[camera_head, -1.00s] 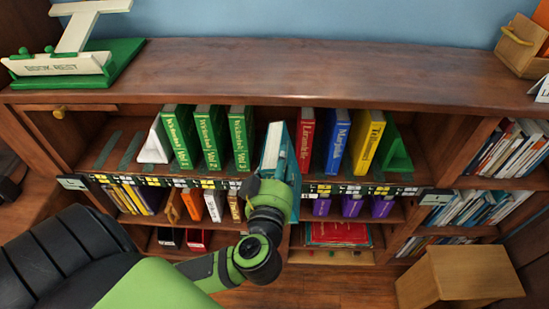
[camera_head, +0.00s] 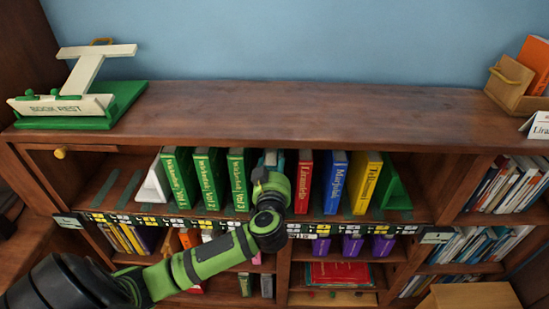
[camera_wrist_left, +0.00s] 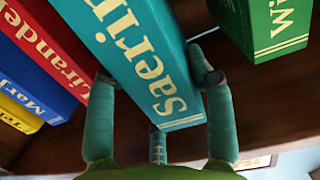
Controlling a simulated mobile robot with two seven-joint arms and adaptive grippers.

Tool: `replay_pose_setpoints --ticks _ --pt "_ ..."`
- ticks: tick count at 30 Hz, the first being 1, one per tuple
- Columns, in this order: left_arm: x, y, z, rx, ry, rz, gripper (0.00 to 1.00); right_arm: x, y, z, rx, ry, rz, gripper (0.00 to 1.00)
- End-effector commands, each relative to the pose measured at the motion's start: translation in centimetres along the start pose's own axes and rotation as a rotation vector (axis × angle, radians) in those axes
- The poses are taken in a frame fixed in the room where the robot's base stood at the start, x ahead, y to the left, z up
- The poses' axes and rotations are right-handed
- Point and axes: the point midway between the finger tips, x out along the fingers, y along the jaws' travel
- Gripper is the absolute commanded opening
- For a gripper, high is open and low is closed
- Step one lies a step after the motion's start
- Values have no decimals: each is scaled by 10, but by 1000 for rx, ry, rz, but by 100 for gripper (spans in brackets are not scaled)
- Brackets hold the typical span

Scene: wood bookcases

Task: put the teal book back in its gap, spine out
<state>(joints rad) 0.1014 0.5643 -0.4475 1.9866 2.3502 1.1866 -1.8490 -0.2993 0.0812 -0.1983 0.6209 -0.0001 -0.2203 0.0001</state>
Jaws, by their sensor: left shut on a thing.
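The teal book (camera_wrist_left: 135,60) is in my left gripper (camera_wrist_left: 155,78), with fingers on both sides of it. Its spine, lettered "Saerin", faces the wrist camera. In the head view the left gripper (camera_head: 272,172) is at the upper shelf, between the green "Vol 3" book (camera_head: 238,178) and the red book (camera_head: 303,180). In the wrist view the red book (camera_wrist_left: 45,45) is close on the left and a green book (camera_wrist_left: 275,22) stands right, across a space. My right gripper is not in view.
Blue (camera_head: 335,182) and yellow (camera_head: 362,182) books stand right of the red one, then a green bookend (camera_head: 394,190). A white bookend (camera_head: 153,185) stands left of the green books. The bookcase top (camera_head: 300,110) is mostly clear, with a book rest (camera_head: 75,105) at left.

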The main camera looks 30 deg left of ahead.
Motion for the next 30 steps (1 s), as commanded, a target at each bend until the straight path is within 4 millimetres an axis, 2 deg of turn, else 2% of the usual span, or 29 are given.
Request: replay_pose_setpoints --ticks 5,12,16,27,28,29,30 --pt "13 -1 -7 -2 11 -2 0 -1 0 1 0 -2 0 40" --pt "46 0 -10 -1 9 -1 0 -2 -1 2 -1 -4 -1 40" --pt "44 0 5 0 6 0 0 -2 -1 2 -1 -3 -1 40" --pt "44 0 7 -1 8 1 0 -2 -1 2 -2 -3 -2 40" --pt "44 0 12 0 -1 1 57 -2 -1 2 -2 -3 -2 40" --pt "44 0 12 0 -1 1 69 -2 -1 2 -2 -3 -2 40" --pt "44 0 12 0 -1 1 77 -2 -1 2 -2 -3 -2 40"
